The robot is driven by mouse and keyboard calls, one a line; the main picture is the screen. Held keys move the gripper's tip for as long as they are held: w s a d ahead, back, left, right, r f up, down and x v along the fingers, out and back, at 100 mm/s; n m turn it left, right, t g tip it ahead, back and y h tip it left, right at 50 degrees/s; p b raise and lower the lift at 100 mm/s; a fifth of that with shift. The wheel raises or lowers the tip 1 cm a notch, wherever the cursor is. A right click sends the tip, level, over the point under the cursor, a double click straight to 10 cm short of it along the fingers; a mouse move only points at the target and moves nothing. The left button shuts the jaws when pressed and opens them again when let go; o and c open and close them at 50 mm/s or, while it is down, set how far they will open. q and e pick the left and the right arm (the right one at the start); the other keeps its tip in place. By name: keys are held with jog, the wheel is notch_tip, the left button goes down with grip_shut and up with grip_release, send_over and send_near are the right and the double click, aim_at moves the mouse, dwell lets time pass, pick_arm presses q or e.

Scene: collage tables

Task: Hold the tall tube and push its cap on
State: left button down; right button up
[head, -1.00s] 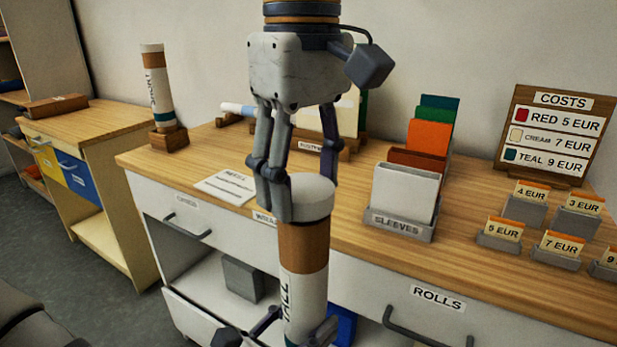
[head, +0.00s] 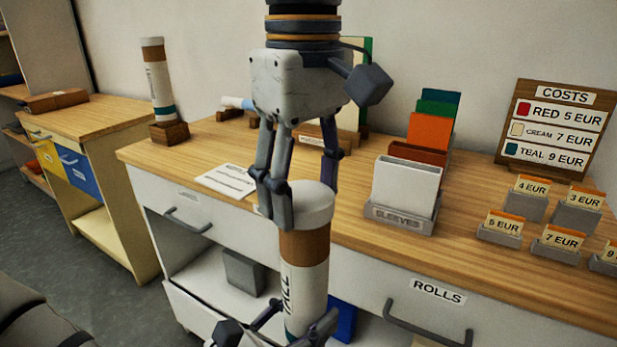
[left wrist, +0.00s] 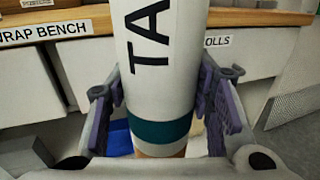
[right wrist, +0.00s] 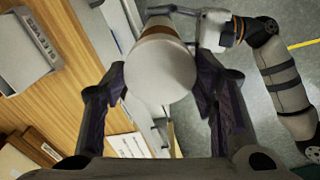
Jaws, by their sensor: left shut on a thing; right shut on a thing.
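The tall tube (head: 305,283) is white with a brown band near its top and a TALL label; it stands upright in front of the bench. Its teal band shows in the left wrist view (left wrist: 161,132). The white cap (head: 313,207) sits at the tube's top, touching it; I cannot tell how firmly it is seated. My right gripper (head: 304,190) is shut on the cap from above, and the cap's round top shows in the right wrist view (right wrist: 160,78). My left gripper (head: 280,328) is shut around the tube's lower part, fingers on both sides in the left wrist view (left wrist: 163,105).
The wooden bench (head: 230,147) lies behind the tube. It carries a sleeves holder (head: 400,218), price cards (head: 505,222), a costs sign (head: 552,125) and a paper sheet (head: 225,181). Another capped tube (head: 158,85) stands in a wooden base at the back left.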

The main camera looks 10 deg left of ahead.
jog(key=shift+f, duration=0.4)
jog(key=o, duration=0.8)
jog(key=shift+o, duration=0.2)
notch_tip(320, 180, up, 9)
jog(key=shift+w+d+r, duration=0.1)
jog(key=shift+r, duration=0.1)
notch_tip(320, 180, up, 3)
jog(key=shift+f, duration=0.2)
